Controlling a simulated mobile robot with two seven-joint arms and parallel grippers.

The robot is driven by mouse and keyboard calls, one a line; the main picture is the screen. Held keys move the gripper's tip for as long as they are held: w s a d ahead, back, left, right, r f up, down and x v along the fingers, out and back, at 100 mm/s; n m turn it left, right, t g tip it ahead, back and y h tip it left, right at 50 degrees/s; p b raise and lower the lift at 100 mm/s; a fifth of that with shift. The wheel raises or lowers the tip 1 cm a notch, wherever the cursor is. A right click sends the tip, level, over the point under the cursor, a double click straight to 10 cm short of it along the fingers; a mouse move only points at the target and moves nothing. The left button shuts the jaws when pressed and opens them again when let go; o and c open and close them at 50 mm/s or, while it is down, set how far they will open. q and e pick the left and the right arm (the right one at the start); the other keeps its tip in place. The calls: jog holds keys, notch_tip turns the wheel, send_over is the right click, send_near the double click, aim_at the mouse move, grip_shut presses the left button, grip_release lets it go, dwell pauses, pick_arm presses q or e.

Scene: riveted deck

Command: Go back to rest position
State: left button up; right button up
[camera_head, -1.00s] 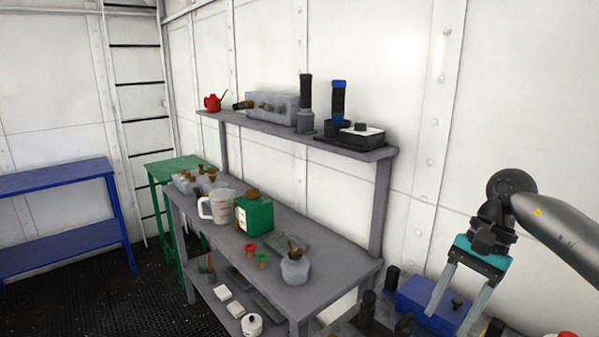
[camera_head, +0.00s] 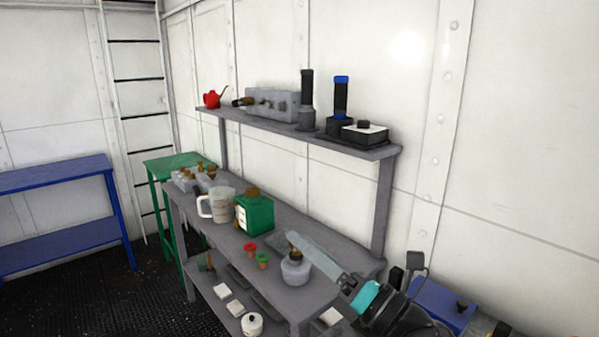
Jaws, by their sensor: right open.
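My right gripper (camera_head: 312,254) reaches in from the bottom right, low over the right end of the grey workbench (camera_head: 335,268). Its pale fingers point up and to the left, and its teal and black body is behind them. The fingers overlap in this view; it is open and holds nothing that I can see. A grey pot with a brown brush (camera_head: 295,270) shows just beside the fingers; I cannot tell whether they touch. My left gripper is not in view.
A green can (camera_head: 255,216), a measuring jug (camera_head: 217,207) and red and green funnels (camera_head: 262,260) stand on the bench. An upper shelf (camera_head: 270,125) carries several items. A blue box (camera_head: 438,303) is at lower right. The dark floor (camera_head: 110,300) at left is clear.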

jog(key=s+d+f+m+t+h, duration=0.1)
jog(key=s+d+f+m+h, duration=0.1)
jog(key=d+f+m+h, duration=0.8)
jog(key=s+d+f+m+t+h, duration=0.1)
jog(key=d+f+m+h, duration=0.4)
jog(key=m, duration=1)
jog(key=s+f+m+g+h, duration=0.1)
jog(key=s+f+m+g, duration=0.55)
jog(key=s, duration=0.55)
jog(key=s+f+m+g, duration=0.55)
jog(key=s+f, duration=0.25)
jog(key=s, duration=0.4)
notch_tip(320, 180, down, 24)
jog(key=s+n+g+b, duration=0.1)
jog(key=g+b, duration=0.1)
jog(key=b, duration=0.1)
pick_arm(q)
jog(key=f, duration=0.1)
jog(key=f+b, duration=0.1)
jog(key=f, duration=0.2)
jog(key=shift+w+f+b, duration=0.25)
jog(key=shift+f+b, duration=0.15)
pick_arm(e)
jog(key=s+d+f+g, duration=0.1)
jog(key=s+d+f, duration=0.1)
jog(key=s+f, duration=1.3)
jog(key=shift+s+d+f+h, duration=0.15)
jog(key=shift+s+f+h, duration=0.15)
jog(key=shift+s+f, duration=0.1)
